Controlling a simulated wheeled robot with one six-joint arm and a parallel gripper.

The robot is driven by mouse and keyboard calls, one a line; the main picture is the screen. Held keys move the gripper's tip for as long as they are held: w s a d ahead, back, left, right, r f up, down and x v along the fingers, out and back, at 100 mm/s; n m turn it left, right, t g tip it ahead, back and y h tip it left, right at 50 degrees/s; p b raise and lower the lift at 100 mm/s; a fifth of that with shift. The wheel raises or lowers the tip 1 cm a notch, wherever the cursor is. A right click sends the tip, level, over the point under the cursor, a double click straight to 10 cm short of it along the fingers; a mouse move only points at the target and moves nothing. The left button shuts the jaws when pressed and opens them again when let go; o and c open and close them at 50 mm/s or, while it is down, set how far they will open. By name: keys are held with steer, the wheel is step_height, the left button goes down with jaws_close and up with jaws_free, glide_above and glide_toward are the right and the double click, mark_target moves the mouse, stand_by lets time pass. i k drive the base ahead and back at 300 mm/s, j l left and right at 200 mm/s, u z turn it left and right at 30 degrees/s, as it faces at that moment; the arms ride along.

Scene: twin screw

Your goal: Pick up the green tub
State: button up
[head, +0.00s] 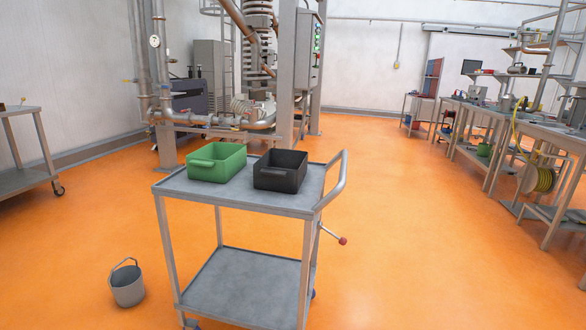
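The green tub (218,162) is a rectangular, open-topped bin with a handle on its near side. It stands upright on the left part of the top shelf of a grey metal cart (240,198), in the middle of the head view. A black tub (280,171) of similar shape stands close on its right on the same shelf. The inside of the green tub is only partly visible, and it looks empty. My gripper does not show in the view.
The cart has a push handle (336,180) on its right and a lower shelf (246,283). A grey bucket (127,285) stands on the floor to its left. Pipework machinery (262,60) is behind, and workbenches (490,130) line the right. The orange floor (410,250) right of the cart is clear.

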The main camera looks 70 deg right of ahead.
mark_target(216, 162)
steer(key=z, duration=1.55)
